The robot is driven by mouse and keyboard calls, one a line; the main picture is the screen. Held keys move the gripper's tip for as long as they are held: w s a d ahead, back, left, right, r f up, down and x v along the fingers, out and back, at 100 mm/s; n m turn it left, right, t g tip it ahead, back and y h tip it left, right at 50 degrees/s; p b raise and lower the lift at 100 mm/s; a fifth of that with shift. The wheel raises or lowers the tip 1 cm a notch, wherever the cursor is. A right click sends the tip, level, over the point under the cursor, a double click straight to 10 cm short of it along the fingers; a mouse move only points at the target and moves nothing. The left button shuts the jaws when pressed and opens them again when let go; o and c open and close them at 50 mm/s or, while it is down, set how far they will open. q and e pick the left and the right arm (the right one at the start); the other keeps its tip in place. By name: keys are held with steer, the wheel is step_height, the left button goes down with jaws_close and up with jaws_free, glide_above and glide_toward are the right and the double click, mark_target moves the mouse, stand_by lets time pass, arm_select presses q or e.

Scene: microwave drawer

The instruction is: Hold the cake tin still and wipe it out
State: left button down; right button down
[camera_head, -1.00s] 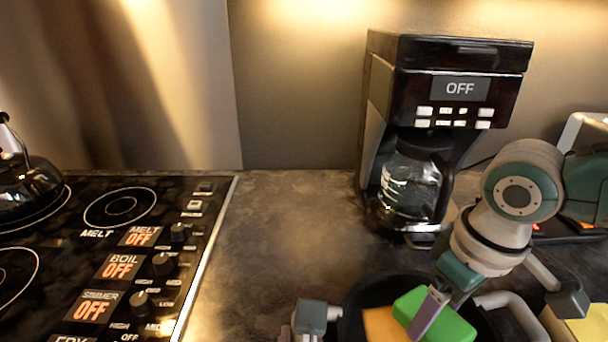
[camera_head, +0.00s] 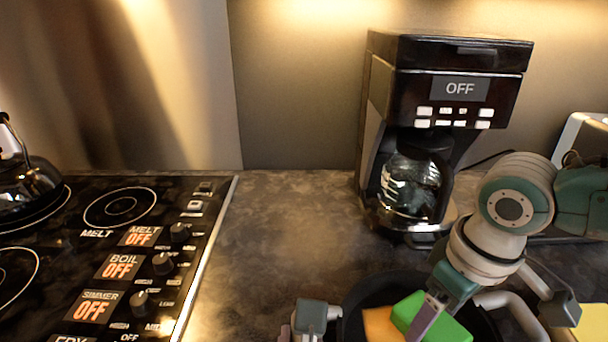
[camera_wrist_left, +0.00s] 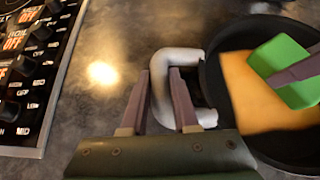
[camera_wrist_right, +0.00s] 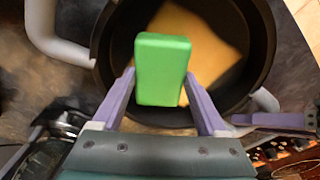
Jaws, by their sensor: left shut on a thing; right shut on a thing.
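The cake tin is a round black pan (camera_wrist_right: 112,42) with light grey loop handles, on the dark counter at the bottom of the head view (camera_head: 358,296). An orange-yellow patch (camera_wrist_right: 215,45) covers part of its floor; I cannot tell whether it is residue or a cloth. My left gripper (camera_wrist_left: 168,85) is shut on the tin's left handle (camera_wrist_left: 185,58), its fingers either side of the bar. My right gripper (camera_wrist_right: 160,95) is shut on a green block-shaped sponge (camera_wrist_right: 162,65) inside the tin, over the patch. Contact beneath the sponge is hidden.
A black coffee maker (camera_head: 450,55) with a glass carafe (camera_head: 408,188) stands behind the tin. A stove (camera_head: 120,235) with knobs and a kettle (camera_head: 30,185) is at the left. The counter (camera_head: 270,220) between stove and coffee maker is clear.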

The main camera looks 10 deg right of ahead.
steer(key=shift+w+a, duration=0.25)
steer(key=shift+a, duration=0.85)
steer(key=shift+w+a+f, duration=0.15)
steer(key=shift+a, duration=0.9)
steer(key=shift+s+d, duration=0.25)
steer(key=shift+d, duration=0.85)
steer(key=shift+s+d, duration=0.25)
steer(key=shift+d, duration=0.85)
steer(key=shift+w+a, duration=0.25)
steer(key=shift+a, duration=0.9)
steer(key=shift+w+a, duration=0.25)
steer(key=shift+a, duration=0.9)
steer(key=shift+s+d, duration=0.15)
steer(key=shift+d, duration=0.6)
steer(key=shift+s+d, duration=0.15)
steer(key=shift+d, duration=0.55)
steer(key=shift+s+d, duration=0.25)
steer(key=shift+d, duration=0.75)
steer(key=shift+w+a, duration=0.2)
steer(key=shift+a, duration=0.5)
steer(key=shift+w+a, duration=0.15)
steer(key=shift+a, duration=0.55)
steer(key=shift+w+a, duration=0.15)
steer(key=shift+a, duration=0.8)
steer(key=shift+s+d, duration=0.25)
steer(key=shift+d, duration=0.9)
steer(key=shift+s+d, duration=0.2)
steer(key=shift+d, duration=0.95)
